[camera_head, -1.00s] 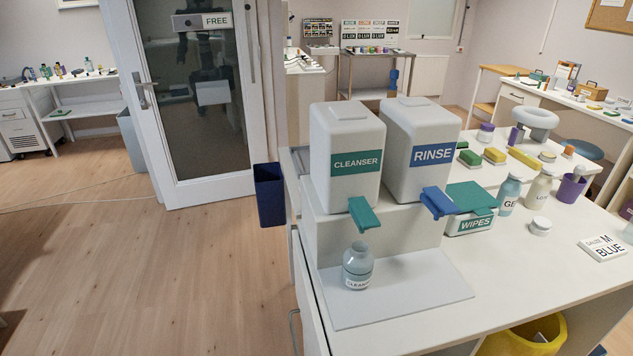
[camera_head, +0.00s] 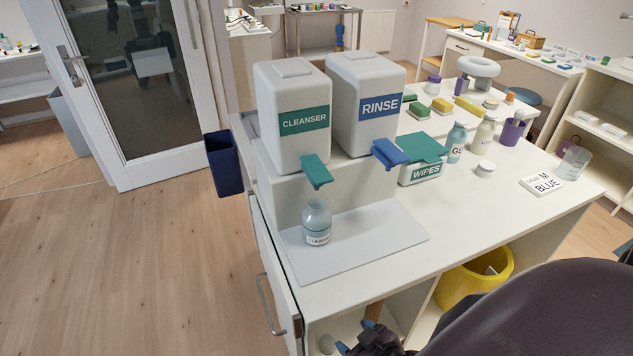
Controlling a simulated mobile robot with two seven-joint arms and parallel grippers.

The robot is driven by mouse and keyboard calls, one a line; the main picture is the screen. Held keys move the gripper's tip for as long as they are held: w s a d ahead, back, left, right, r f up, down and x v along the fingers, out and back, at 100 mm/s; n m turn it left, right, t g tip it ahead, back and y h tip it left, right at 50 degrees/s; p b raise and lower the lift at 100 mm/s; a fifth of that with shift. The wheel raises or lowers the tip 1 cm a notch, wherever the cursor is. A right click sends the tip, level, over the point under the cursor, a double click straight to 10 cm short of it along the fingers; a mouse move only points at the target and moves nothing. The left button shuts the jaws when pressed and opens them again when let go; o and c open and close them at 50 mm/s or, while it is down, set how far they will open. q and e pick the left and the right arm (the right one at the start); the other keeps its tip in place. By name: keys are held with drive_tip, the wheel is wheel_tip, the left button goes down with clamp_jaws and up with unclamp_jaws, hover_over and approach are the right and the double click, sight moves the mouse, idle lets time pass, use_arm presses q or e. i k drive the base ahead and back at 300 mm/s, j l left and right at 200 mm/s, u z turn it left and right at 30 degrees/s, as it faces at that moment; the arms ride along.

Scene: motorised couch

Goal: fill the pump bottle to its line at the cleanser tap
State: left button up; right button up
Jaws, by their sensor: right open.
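The pump bottle (camera_head: 317,224), clear with a bluish tint and a CLEANSER label, stands upright on the pale tray (camera_head: 375,243). It is just below the green cleanser tap (camera_head: 316,171) of the white CLEANSER dispenser (camera_head: 291,118). No pump top shows on the bottle. Its fill line and liquid level are too small to tell. My right gripper (camera_head: 362,338) shows at the bottom edge, partly cut off, open and apart from the bottle, lower and nearer to me. My left gripper is not in view.
The RINSE dispenser (camera_head: 366,100) with its blue tap (camera_head: 390,152) stands to the right. A WIPES box (camera_head: 421,170), a GEL bottle (camera_head: 455,144) and a clear cup (camera_head: 574,162) are on the counter (camera_head: 480,218). A yellow bin (camera_head: 480,280) is below. A dark blue bin (camera_head: 222,163) hangs left.

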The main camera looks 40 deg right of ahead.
sight(318, 172)
drive_tip(key=z, duration=1.55)
drive_tip(key=i+j, duration=0.1)
drive_tip(key=j, duration=0.55)
drive_tip(key=i+j, duration=0.1)
drive_tip(key=j, duration=0.5)
